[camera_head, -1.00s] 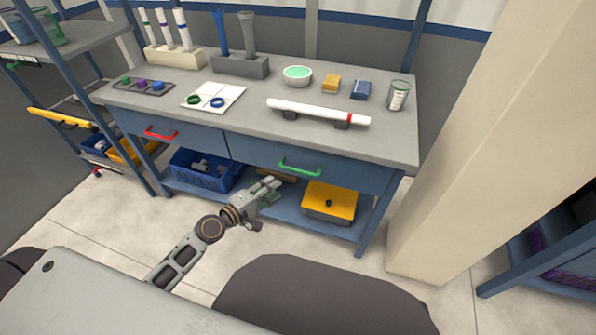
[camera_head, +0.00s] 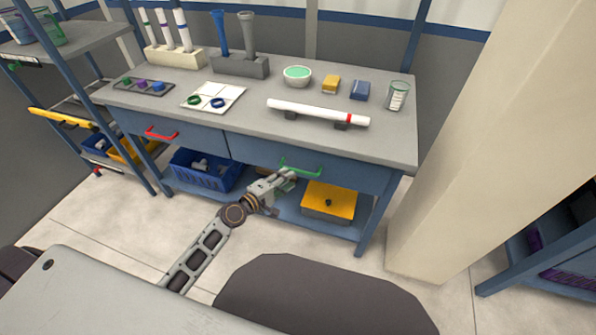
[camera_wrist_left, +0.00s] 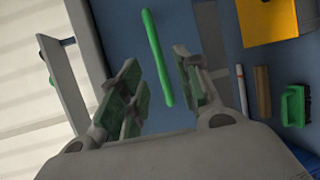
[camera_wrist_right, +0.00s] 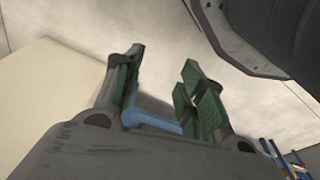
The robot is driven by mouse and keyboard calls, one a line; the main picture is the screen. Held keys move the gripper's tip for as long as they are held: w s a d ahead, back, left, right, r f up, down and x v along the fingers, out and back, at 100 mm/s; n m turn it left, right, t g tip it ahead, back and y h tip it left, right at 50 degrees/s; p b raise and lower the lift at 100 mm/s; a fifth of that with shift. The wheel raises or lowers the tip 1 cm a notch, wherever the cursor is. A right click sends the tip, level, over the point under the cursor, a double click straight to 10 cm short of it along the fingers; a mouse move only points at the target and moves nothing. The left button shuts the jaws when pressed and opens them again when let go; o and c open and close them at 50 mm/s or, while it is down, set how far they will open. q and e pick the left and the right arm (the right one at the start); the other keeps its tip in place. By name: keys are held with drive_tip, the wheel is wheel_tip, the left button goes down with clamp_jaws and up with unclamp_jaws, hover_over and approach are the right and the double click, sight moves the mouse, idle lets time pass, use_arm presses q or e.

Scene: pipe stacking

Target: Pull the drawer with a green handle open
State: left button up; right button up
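The green handle (camera_head: 300,170) is on the front of the right-hand drawer (camera_head: 350,176) under the bench top. The drawer looks shut. My left gripper (camera_head: 288,178) is just in front of and below the handle. In the left wrist view the fingers of my left gripper (camera_wrist_left: 160,85) are open. The green handle (camera_wrist_left: 157,60) shows as a bar in the gap between them, and I cannot tell if they touch it. My right gripper (camera_wrist_right: 162,88) shows only in the right wrist view. It is open, with a blue bar behind the gap between its fingers.
A red-handled drawer (camera_head: 160,132) is to the left. A blue crate (camera_head: 203,172) and a yellow box (camera_head: 328,203) sit on the lower shelf. A white pipe (camera_head: 315,112) lies on the bench top. A beige pillar (camera_head: 470,150) stands at the right.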

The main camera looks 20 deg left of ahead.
sight(298, 170)
use_arm(q)
drive_tip(key=shift+x, duration=3.45)
clamp_jaws()
